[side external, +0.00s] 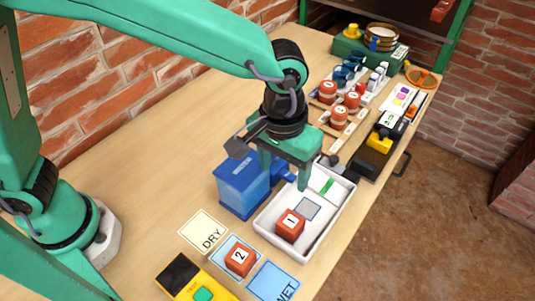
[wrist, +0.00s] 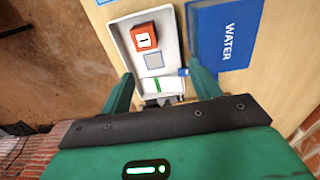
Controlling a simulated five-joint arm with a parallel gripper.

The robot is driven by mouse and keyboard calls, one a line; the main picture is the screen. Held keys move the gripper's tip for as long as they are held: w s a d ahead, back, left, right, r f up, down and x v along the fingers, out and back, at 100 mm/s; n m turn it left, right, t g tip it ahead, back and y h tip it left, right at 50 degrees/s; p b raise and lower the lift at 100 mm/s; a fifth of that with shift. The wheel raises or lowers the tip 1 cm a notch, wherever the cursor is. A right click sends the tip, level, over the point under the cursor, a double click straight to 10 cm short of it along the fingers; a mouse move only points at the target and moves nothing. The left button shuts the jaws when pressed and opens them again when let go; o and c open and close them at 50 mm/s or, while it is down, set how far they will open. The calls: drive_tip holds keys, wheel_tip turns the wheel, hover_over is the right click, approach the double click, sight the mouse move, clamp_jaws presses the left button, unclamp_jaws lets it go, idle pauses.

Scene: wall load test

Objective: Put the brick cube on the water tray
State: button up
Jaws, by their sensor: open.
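A red-brown brick cube marked 1 (side external: 290,224) sits inside the white tray (side external: 325,233), at its near end. The same cube (wrist: 145,40) and tray (wrist: 116,40) show in the wrist view. A second brick cube marked 2 (side external: 240,261) rests on a light blue card between the DRY and WET cards. My gripper (side external: 284,174) is open and empty above the far part of the tray, apart from both cubes. Its fingers also show in the wrist view (wrist: 160,76), with the tray between them. A small grey-blue square (side external: 307,208) lies on the tray floor beside cube 1.
A blue WATER container (side external: 242,186) stands left of the tray. The DRY card (side external: 205,231), WET card (side external: 273,284) and a yellow-black device (side external: 195,281) are in front. Red-brown weights (side external: 340,117) and tools crowd the far bench. Bare wood lies to the left.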

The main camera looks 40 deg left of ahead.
drive_tip(key=s+a+r+t, duration=0.15)
drive_tip(key=a+r, duration=0.35)
drive_tip(key=a, duration=0.6)
drive_tip(key=s+a+r+t, duration=0.15)
drive_tip(key=a+r, duration=0.35)
drive_tip(key=a, duration=0.7)
drive_tip(key=s+a+t, duration=0.2)
drive_tip(key=s+a, duration=0.3)
drive_tip(key=a, duration=0.2)
drive_tip(key=shift+s+f, duration=0.35)
drive_tip(key=shift+s, duration=0.05)
drive_tip(key=shift+a, duration=0.1)
drive_tip(key=shift+c, duration=0.8)
drive_tip(key=shift+w, duration=0.1)
